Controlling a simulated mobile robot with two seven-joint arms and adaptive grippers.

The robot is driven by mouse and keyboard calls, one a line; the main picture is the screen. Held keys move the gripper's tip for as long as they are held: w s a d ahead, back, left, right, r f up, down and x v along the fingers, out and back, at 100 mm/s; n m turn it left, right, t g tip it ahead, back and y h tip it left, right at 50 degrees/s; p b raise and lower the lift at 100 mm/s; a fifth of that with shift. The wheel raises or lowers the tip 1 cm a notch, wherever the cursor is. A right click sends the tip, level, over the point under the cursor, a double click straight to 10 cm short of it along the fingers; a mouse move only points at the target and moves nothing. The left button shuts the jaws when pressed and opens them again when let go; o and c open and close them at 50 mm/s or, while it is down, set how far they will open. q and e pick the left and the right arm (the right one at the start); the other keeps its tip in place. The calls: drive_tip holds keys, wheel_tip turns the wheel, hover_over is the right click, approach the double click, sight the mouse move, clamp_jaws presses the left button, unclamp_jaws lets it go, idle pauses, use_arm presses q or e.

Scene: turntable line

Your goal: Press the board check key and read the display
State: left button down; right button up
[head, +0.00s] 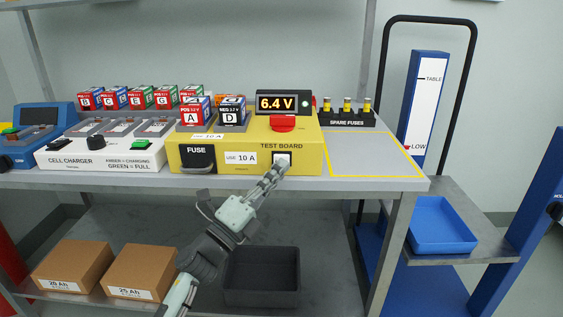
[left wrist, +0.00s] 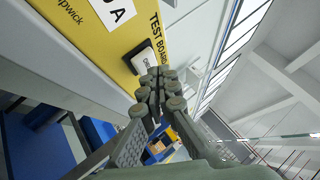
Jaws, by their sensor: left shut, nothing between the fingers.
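The yellow test board (head: 308,150) stands on the bench, with cells A (head: 191,118) and D (head: 232,118) standing in it. Its display (head: 276,103) reads 6.4 V in amber, above a red knob (head: 282,123). The white check key (head: 282,158) sits in a dark frame on the board's front face. It also shows in the left wrist view (left wrist: 142,60), partly hidden by the fingers. My left gripper (head: 276,172) is shut and empty, its fingertips at the key's lower edge; I cannot tell if they touch it. My right gripper is not in view.
A cell charger (head: 60,157) stands left of the board, with several cells behind. Spare fuses (head: 347,119) stand behind a clear yellow-outlined area (head: 375,160). Below are cardboard boxes (head: 140,268) and a dark bin (head: 262,290); a blue tray (head: 440,242) is at right.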

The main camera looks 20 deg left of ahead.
use_arm(q)
drive_tip(key=shift+w, duration=0.1)
idle(0.4)
drive_tip(key=shift+w+a, duration=0.2)
drive_tip(key=shift+w, duration=0.25)
idle(0.3)
drive_tip(key=shift+s, duration=0.1)
drive_tip(key=shift+s+d, duration=0.25)
drive_tip(key=shift+s, duration=0.55)
drive_tip(key=s, duration=0.2)
drive_tip(key=s+d, duration=0.1)
drive_tip(key=s, duration=0.1)
drive_tip(key=shift+s+d, duration=0.2)
drive_tip(key=shift+s, duration=0.2)
idle(0.6)
